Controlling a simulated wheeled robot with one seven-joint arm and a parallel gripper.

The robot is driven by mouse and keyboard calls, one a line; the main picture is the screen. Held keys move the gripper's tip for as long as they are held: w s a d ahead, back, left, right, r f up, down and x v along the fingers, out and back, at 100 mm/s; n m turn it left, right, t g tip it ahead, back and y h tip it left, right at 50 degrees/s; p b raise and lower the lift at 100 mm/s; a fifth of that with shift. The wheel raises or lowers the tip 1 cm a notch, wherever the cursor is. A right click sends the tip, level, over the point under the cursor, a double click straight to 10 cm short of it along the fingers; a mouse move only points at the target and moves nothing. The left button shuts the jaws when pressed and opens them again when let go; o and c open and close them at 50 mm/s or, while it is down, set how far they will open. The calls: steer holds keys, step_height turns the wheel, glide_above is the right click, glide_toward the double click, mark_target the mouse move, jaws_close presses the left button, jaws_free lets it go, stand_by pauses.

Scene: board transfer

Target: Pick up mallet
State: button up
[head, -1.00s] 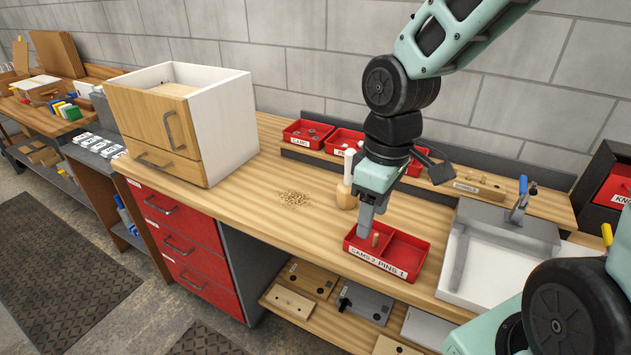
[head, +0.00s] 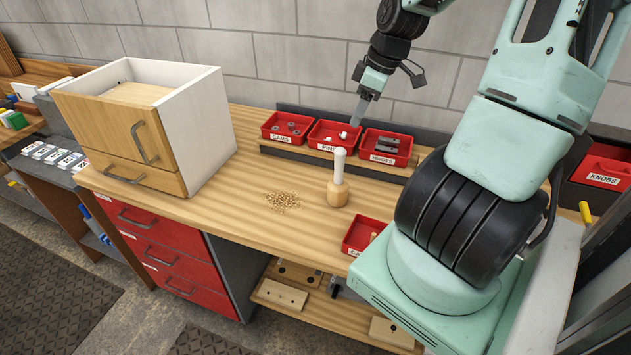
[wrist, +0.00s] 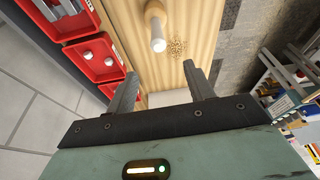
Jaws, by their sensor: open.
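The mallet (head: 338,193) stands upright on the workbench, its wooden head down and its white handle up. It also shows in the wrist view (wrist: 157,28), beyond the fingertips at the top middle. My gripper (head: 357,116) is raised above the bench near the pins bin, higher than the mallet and behind it to the right. In the wrist view my gripper (wrist: 161,72) has its fingers apart with nothing between them.
Red bins of cams (head: 287,139), pins (head: 316,145) and hinges (head: 401,158) sit on the rear shelf. A small red tray (head: 353,239) is at the front, partly hidden by my arm. A drawer box (head: 205,125) stands left. Wood pellets (head: 283,201) lie beside the mallet.

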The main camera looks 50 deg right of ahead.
steer(key=b, duration=0.2)
glide_toward(338, 161)
steer(key=w+f, duration=0.1)
steer(key=f, duration=0.2)
steer(key=w+f, duration=0.1)
steer(key=f, duration=0.1)
steer(key=shift+w+d+f, duration=0.3)
steer(key=shift+s+x, duration=0.15)
steer(key=shift+x, duration=1.25)
steer(key=shift+s+x, duration=0.15)
steer(key=shift+x, duration=1.25)
jaws_close()
